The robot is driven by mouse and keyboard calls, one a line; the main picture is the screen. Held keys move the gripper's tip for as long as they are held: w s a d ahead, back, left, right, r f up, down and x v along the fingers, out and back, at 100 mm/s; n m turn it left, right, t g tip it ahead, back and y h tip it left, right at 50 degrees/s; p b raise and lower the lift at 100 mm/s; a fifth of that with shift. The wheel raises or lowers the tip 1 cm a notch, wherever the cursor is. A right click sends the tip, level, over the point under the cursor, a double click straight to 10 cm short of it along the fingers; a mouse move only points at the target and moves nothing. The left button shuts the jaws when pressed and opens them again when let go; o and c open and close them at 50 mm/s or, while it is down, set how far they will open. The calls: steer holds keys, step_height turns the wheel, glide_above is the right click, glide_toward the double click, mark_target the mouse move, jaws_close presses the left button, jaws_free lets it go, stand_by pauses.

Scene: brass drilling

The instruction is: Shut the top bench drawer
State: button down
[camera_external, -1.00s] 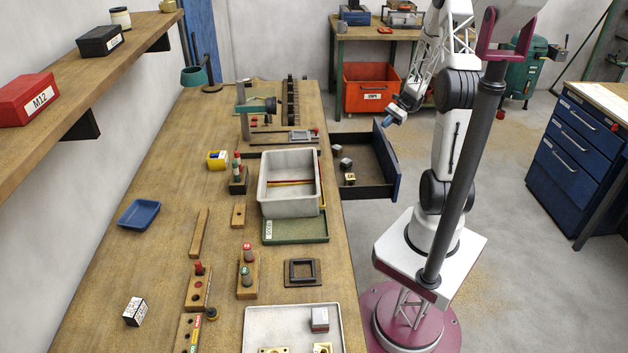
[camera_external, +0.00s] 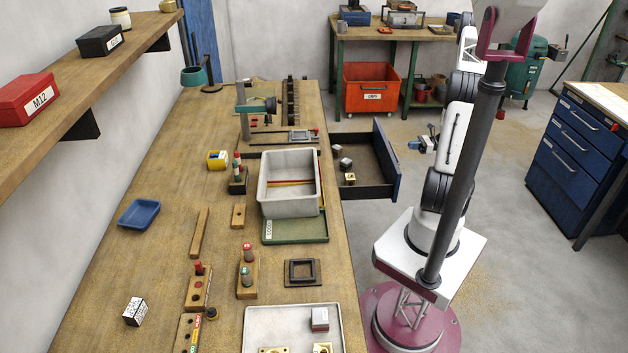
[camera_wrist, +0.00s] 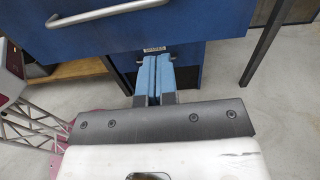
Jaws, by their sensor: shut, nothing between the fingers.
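The top bench drawer (camera_external: 366,192) is pulled out from the right side of the bench. Its blue front (camera_external: 386,160) faces right, and a few small blocks (camera_external: 347,167) lie inside it. In the wrist view the blue drawer front (camera_wrist: 190,28) fills the top, with a curved metal handle (camera_wrist: 110,10) across it. My gripper (camera_external: 424,144) is to the right of the drawer front, apart from it in the external view. Its two blue fingers (camera_wrist: 153,76) are shut together and empty, in front of the drawer's lower edge in the wrist view.
A lower blue drawer front (camera_wrist: 190,65) sits beneath the open one. The bench top holds a grey bin (camera_external: 264,198) and several tools. A blue cabinet (camera_external: 572,158) stands at the right. The floor right of the drawer is mostly clear.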

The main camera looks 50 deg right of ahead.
steer(key=shift+s+d+f, duration=0.25)
steer(key=shift+d+f, duration=0.05)
steer(key=shift+f, duration=0.05)
steer(key=shift+a, duration=0.1)
steer(key=x, duration=1.4)
stand_by(0.3)
steer(key=shift+w+r, duration=0.1)
steer(key=shift+w, duration=0.1)
stand_by(0.3)
steer(key=x, duration=2.9)
steer(key=shift+w+r, duration=0.15)
steer(key=shift+r, duration=0.1)
steer(key=shift+w+a, duration=0.2)
steer(key=shift+w, duration=0.2)
steer(key=shift+w+r, duration=0.1)
steer(key=shift+w, duration=0.05)
steer(key=shift+d, duration=0.15)
glide_above(355, 157)
steer(key=shift+m, duration=0.3)
